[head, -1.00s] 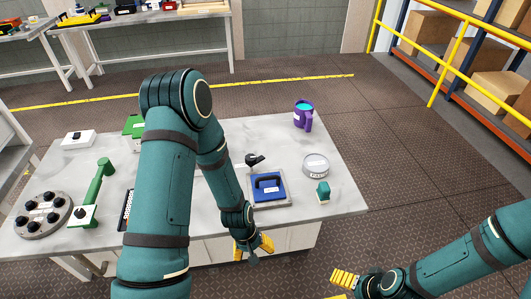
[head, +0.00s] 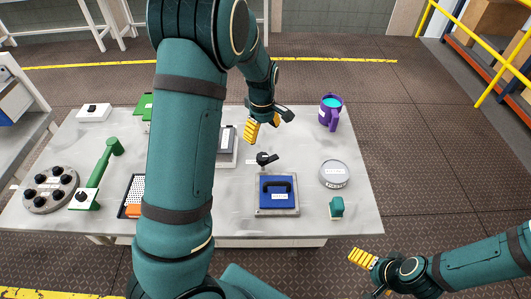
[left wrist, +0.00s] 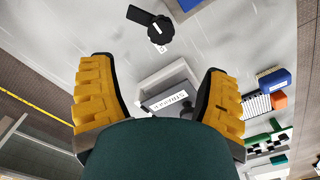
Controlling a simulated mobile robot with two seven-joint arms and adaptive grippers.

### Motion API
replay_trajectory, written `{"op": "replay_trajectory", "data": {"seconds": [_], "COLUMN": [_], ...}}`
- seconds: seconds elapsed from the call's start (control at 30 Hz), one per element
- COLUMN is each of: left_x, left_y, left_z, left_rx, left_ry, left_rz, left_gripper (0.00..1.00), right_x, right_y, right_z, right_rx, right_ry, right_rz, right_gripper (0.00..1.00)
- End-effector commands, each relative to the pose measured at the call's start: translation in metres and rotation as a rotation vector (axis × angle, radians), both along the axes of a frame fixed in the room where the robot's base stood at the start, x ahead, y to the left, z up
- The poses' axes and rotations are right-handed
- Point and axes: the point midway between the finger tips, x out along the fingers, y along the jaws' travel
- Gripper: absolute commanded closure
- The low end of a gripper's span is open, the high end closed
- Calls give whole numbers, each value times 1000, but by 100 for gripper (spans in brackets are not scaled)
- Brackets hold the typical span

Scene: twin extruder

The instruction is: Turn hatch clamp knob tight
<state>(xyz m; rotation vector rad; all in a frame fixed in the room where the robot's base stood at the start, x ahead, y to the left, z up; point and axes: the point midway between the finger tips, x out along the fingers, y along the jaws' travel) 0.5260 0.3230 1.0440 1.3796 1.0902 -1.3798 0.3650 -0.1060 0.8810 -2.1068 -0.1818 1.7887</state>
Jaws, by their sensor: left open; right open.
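The black clamp knob (head: 264,159), with a short dark arm, stands just behind the blue hatch with a black handle (head: 278,188) on its grey base. A black knob with a dark bar (left wrist: 160,32) also shows in the left wrist view, beyond my fingertips. My left gripper (head: 262,129) is open and empty, above the table behind the knob and apart from it. Its two yellow fingers (left wrist: 158,72) are spread wide in the left wrist view. My right gripper (head: 367,273) is open and empty, off the table's front right edge.
A labelled grey box (head: 227,140) is left of the knob, partly hidden by my left arm. A round tin (head: 335,174), a teal object (head: 337,208) and a purple mug (head: 330,112) stand to the right. A green-handled tool (head: 104,165) and round knobbed plate (head: 50,190) are left.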

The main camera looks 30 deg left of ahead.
Motion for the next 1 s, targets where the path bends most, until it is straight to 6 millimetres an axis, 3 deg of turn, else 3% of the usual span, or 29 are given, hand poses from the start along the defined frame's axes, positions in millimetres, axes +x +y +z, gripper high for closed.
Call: {"op": "replay_trajectory", "data": {"seconds": [0.4,0.6,1.0], "left_x": [-1,-1,0], "left_y": [1,1,0], "left_z": [-82,-111,-125], "left_rx": [0,0,0], "left_ry": [4,2,0], "left_rz": [0,-1,-2], "left_gripper": [24,24,24], "right_x": [1,1,1], "right_y": [0,1,1], "right_z": [-9,-11,-12], "right_rx": [-2,-2,-2], "right_ry": [-1,-1,-1], "right_rz": [-1,-1,-1], "right_gripper": [0,0,0]}}
